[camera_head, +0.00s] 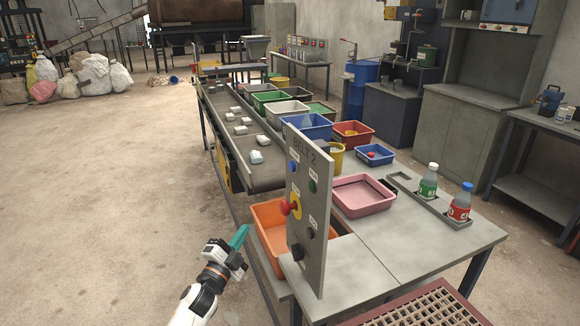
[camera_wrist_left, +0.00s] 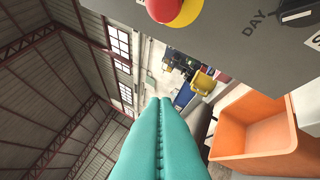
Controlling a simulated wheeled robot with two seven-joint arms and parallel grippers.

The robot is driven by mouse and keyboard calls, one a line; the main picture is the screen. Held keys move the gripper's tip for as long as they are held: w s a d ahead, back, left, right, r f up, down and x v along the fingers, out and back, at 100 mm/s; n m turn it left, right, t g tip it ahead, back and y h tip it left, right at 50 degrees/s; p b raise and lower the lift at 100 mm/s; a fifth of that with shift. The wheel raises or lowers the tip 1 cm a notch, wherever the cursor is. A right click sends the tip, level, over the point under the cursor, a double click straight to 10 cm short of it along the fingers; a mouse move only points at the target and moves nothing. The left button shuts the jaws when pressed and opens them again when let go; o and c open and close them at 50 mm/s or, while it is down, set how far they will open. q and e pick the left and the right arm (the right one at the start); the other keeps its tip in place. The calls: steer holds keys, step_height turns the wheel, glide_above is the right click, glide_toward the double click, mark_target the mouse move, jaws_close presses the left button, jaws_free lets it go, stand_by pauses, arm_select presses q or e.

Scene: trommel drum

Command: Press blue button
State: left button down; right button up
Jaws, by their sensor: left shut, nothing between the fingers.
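The blue button (camera_head: 293,167) sits near the top left of an upright grey control panel (camera_head: 308,215) marked BELT 2. A dark green button (camera_head: 312,186) is to its right, and a red emergency knob on a yellow base (camera_head: 290,208) is below it. My left gripper (camera_head: 243,230) has teal fingers, shut and empty, to the left of the panel and lower than the blue button, apart from it. In the left wrist view the shut fingertips (camera_wrist_left: 160,100) show below the red and yellow knob (camera_wrist_left: 178,8); the blue button is not in that view. My right gripper is not in view.
An orange bin (camera_head: 268,215) stands behind the panel and also shows in the left wrist view (camera_wrist_left: 250,125). A conveyor (camera_head: 262,175) with pale pieces runs back. A pink tray (camera_head: 362,196) and two bottles are on the right table.

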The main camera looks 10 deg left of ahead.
mark_target(292, 167)
arm_select(q)
step_height(292, 167, up, 16)
steer(key=d+m+t+h, duration=0.1)
steer(key=m+t+h, duration=0.1)
steer(key=m+h, duration=0.2)
steer(key=shift+s+m+h, duration=0.4)
steer(key=shift+m, duration=0.6)
steer(key=shift+d+r, duration=0.1)
steer(key=shift+d, duration=0.05)
steer(key=w+d+b, duration=0.2)
steer(key=w+d, duration=0.3)
steer(key=d, duration=0.2)
steer(key=shift+d, duration=0.1)
steer(key=shift+w+d+b, duration=0.1)
steer(key=shift+d+b, duration=0.05)
steer(key=shift+b, duration=0.3)
stand_by(0.3)
steer(key=shift+w+d, duration=0.15)
steer(key=shift+d, duration=0.05)
